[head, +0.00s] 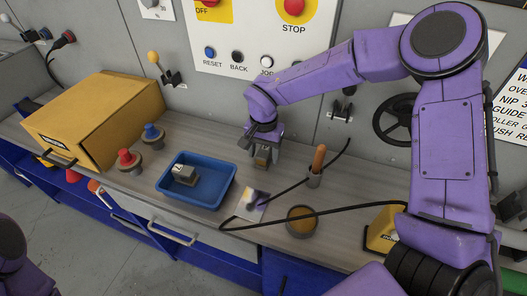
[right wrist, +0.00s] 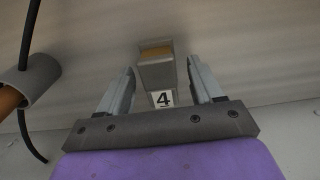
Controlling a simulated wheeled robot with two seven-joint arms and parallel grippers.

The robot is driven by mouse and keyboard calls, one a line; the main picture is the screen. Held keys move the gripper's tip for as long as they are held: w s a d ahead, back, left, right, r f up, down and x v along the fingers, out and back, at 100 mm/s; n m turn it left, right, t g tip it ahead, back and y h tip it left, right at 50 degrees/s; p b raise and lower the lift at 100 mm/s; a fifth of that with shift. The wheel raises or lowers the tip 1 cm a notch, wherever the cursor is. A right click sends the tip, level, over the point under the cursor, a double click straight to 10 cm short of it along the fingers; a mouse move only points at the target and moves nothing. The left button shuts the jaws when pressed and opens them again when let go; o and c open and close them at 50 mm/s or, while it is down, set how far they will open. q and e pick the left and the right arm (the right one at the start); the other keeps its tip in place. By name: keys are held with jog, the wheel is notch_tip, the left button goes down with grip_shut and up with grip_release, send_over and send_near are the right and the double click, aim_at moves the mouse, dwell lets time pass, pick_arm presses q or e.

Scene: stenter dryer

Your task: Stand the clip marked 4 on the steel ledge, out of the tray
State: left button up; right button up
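The clip marked 4 (right wrist: 160,98) is a grey block with a tan face and a white label. In the right wrist view it lies between the two fingers of my right gripper (right wrist: 163,78), with a gap on each side. In the head view, my right gripper (head: 264,146) points down at the clip (head: 262,157), which is on the grey ledge (head: 215,137), behind and right of the blue tray (head: 208,203). The clip is out of the tray. Another grey clip (head: 185,174) with a white label sits in the tray. My left gripper is out of view.
A yellow box (head: 95,112) and red (head: 128,160) and blue (head: 152,135) knobs stand left of the tray. An orange-handled tool in a holder (head: 316,170), a black cable, a patterned card (head: 252,204) and a round amber dish (head: 301,221) lie right of it.

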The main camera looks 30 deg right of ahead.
aim_at(264, 152)
jog(key=shift+s+r, duration=0.15)
jog(key=shift+s, duration=0.05)
notch_tip(264, 152, up, 12)
dwell(0.6)
